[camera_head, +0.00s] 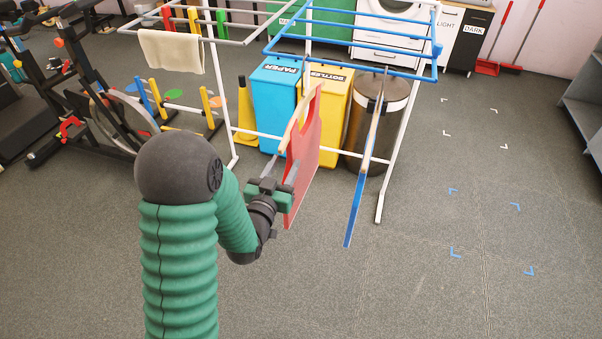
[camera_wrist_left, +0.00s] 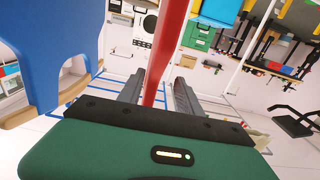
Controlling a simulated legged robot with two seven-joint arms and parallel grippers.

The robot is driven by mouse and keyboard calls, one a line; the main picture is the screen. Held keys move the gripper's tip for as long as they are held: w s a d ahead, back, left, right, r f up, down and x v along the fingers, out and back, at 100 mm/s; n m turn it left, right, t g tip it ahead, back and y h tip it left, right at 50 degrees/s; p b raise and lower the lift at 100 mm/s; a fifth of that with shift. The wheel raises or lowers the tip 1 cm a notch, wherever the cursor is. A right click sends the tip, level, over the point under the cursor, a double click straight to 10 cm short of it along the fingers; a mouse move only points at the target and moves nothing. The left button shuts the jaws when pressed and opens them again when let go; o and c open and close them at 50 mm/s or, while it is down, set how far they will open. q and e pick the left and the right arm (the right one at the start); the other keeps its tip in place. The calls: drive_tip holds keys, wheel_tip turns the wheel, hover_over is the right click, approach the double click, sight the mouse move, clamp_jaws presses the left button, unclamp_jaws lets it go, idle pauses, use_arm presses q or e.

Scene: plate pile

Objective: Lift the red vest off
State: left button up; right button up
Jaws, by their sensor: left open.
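The red vest (camera_head: 305,160) hangs edge-on on a wooden hanger (camera_head: 297,118) below the blue bars of the drying rack (camera_head: 352,58) in the head view. In the left wrist view the red vest (camera_wrist_left: 166,52) runs as a narrow strip between the two fingers. My left gripper (camera_head: 281,174) is open at the vest's left edge, with the fingers on either side of it. In the left wrist view its fingers (camera_wrist_left: 158,92) stand apart; I cannot tell whether either touches the cloth. How the hanger hooks on the rack is unclear. My right gripper is not in view.
A blue vest (camera_head: 355,208) hangs to the right and shows large in the left wrist view (camera_wrist_left: 45,50). Behind stand the blue paper bin (camera_head: 270,100), yellow bottles bin (camera_head: 335,115) and a dark round bin (camera_head: 375,135). Floor at right is clear, with corner marks.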

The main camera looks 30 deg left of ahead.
sight(300, 143)
use_arm(q)
drive_tip(key=w, duration=0.3)
drive_tip(key=w+d+r, duration=0.1)
drive_tip(key=shift+w+b, duration=0.3)
drive_tip(key=shift+b, duration=0.05)
drive_tip(key=x, duration=0.2)
drive_tip(key=b+x, duration=0.1)
drive_tip(key=x, duration=0.1)
drive_tip(key=shift+a, duration=0.35)
drive_tip(key=shift+d+r, duration=0.2)
drive_tip(key=shift+c, duration=0.4)
drive_tip(key=shift+d, duration=0.1)
drive_tip(key=shift+c, duration=1.2)
clamp_jaws()
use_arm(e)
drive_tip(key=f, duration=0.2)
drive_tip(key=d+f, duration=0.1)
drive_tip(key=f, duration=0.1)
use_arm(q)
drive_tip(key=shift+f, duration=0.1)
